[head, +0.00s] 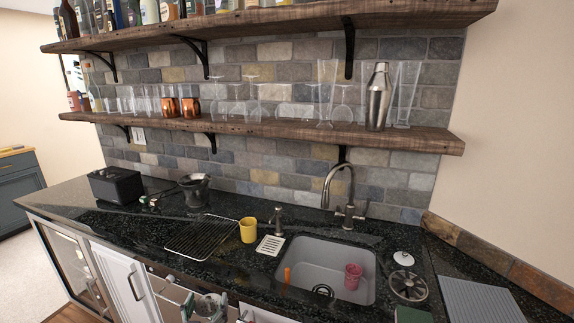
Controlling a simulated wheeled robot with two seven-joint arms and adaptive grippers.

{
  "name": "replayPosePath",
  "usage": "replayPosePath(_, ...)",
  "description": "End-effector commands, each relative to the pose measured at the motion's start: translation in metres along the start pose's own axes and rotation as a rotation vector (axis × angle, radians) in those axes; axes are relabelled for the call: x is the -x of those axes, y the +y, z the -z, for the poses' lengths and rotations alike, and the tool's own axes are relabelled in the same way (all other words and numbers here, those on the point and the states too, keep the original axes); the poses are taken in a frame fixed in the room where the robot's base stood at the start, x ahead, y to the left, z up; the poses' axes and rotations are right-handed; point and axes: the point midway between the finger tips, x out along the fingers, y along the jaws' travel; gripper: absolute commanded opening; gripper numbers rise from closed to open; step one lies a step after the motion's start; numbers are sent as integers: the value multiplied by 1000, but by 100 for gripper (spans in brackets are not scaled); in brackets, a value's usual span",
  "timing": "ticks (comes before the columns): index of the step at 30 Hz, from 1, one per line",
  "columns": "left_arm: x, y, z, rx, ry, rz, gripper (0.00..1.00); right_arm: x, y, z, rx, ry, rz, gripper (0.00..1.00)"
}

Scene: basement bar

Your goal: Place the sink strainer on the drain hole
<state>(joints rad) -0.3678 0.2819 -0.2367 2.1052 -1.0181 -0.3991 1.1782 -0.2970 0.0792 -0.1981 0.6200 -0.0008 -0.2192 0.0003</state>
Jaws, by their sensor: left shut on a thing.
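My left gripper (205,305) is low in the head view, in front of the counter's front edge and left of the sink. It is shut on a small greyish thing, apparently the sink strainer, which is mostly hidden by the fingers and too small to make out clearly. The drain hole (323,290) shows as a dark ring on the floor of the grey sink (322,262), near its front side. The gripper is well to the left of the drain hole and apart from the sink. My right gripper is not in view.
A pink cup (353,276) and an orange thing (287,276) are in the sink. The faucet (342,190) stands behind it. A yellow cup (248,230), wire rack (200,237) and white dish (270,245) are to its left. A round spoked metal fixture (408,286) is to its right.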

Motion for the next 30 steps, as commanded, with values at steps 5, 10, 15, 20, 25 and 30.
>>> replayPosePath(5, 2, 0, -3, 2, -1, 0, 53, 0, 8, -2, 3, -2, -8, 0)
replayPosePath(10, 6, 0, -9, 2, -1, -2, 53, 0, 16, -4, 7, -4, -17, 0)
replayPosePath(15, 12, 2, -21, -2, -2, -10, 53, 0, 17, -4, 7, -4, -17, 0)
replayPosePath(20, 18, 3, -31, -3, -2, -16, 53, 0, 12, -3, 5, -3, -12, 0)
replayPosePath(25, 24, 3, -41, -3, -2, -21, 53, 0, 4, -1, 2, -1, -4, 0)
replayPosePath(30, 30, 4, -51, -5, -2, -24, 53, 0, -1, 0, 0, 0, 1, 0)
